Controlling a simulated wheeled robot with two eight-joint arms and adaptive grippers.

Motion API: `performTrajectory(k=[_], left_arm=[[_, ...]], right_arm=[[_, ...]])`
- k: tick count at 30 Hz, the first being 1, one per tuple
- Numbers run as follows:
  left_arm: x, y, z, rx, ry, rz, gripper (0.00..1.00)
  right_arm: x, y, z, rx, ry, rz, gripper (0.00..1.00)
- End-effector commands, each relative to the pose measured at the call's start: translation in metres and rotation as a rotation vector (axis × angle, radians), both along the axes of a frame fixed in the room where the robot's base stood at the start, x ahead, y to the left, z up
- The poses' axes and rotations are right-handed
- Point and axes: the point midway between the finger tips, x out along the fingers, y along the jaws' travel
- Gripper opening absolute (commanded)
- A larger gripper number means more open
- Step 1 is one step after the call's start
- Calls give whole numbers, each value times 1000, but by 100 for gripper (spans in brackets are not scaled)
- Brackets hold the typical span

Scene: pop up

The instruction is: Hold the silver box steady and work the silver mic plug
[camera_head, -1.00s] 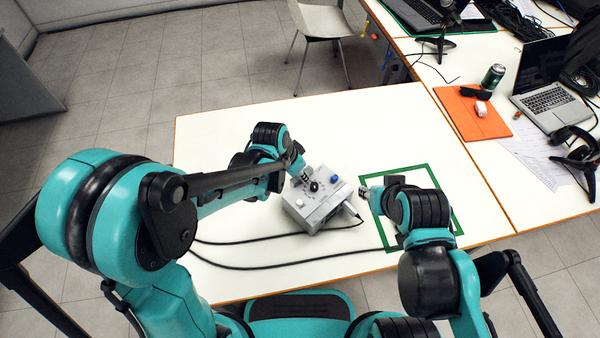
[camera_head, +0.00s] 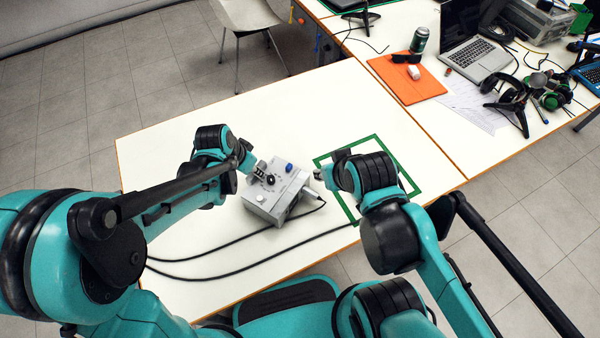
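The silver box (camera_head: 268,205) sits on the white table, with a black knob, a blue button and a white button on top. The silver mic plug (camera_head: 312,192) is at its right side, with a black cable running from it; I cannot tell how far in it sits. My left gripper (camera_head: 257,171) is at the box's back left top edge, seemingly touching it; its finger gap is too small to read. My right gripper (camera_head: 320,174) is just right of the box, above and behind the plug, apart from the box. Its fingers are small and partly hidden by the wrist.
A green taped square (camera_head: 345,205) lies on the table under my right arm. Black cables (camera_head: 215,268) run along the table's front left. An orange folder (camera_head: 405,80), can (camera_head: 419,40), laptop (camera_head: 470,48) and headphones (camera_head: 508,92) are on the side table. The table's left is clear.

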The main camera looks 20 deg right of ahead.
Motion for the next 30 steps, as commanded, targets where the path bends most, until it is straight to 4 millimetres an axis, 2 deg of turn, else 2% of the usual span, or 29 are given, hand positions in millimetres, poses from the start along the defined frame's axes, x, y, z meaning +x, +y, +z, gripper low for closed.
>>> performTrajectory(k=[5,18,24,30], left_arm=[[0,0,0,0,0,0,0],[0,0,0,0,0,0,0],[0,0,0,0,0,0,0],[0,0,0,0,0,0,0]], right_arm=[[11,4,-12,-61,108,126,34],[34,15,-70,-171,424,581,34],[36,18,-84,-178,478,677,34],[37,19,-96,-179,486,694,34]])
